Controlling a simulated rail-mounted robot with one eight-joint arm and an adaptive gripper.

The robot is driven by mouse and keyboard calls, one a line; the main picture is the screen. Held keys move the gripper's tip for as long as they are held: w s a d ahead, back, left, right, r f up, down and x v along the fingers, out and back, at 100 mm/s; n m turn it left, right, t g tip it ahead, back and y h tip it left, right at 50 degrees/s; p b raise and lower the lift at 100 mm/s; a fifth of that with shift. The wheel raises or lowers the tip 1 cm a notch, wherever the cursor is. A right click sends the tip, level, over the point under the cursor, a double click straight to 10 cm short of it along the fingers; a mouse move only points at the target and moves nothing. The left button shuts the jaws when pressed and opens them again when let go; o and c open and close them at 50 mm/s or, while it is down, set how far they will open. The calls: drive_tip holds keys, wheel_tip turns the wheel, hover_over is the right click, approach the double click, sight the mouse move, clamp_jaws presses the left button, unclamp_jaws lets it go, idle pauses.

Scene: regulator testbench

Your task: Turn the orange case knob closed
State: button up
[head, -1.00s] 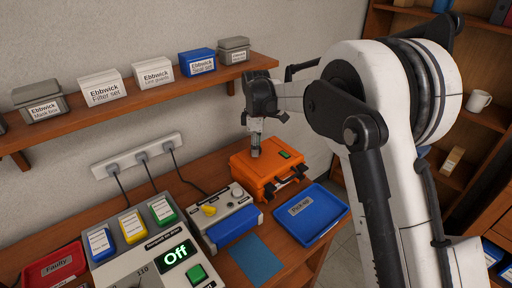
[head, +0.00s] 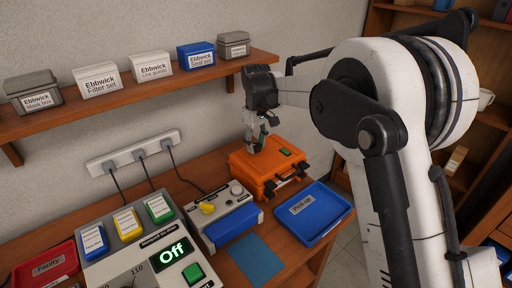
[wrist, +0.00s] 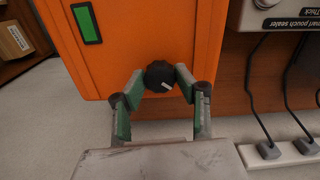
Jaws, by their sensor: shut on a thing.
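The orange case (head: 255,165) lies on the bench with its handle towards the front right, and a green label (head: 285,152) shows on its top. In the wrist view the orange case (wrist: 140,30) fills the upper middle. Its round black knob (wrist: 160,74) has a short white mark pointing to the lower right. My gripper (wrist: 160,80) has one finger on each side of the knob and is shut on it.
A blue pick-up tray (head: 310,214) lies right of the case. A shelf (head: 150,100) with several boxes runs above, behind my arm.

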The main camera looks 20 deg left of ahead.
sight(256, 145)
drive_tip(key=m+b, duration=0.1)
drive_tip(key=m, duration=0.4)
drive_tip(key=shift+m, duration=0.3)
drive_tip(key=shift+m+b, duration=0.6)
drive_tip(key=shift+m, duration=1.6)
drive_tip(key=o, duration=1.2)
drive_tip(key=shift+c, duration=0.2)
drive_tip(key=shift+r, duration=0.1)
wheel_tip(256, 145, up, 12)
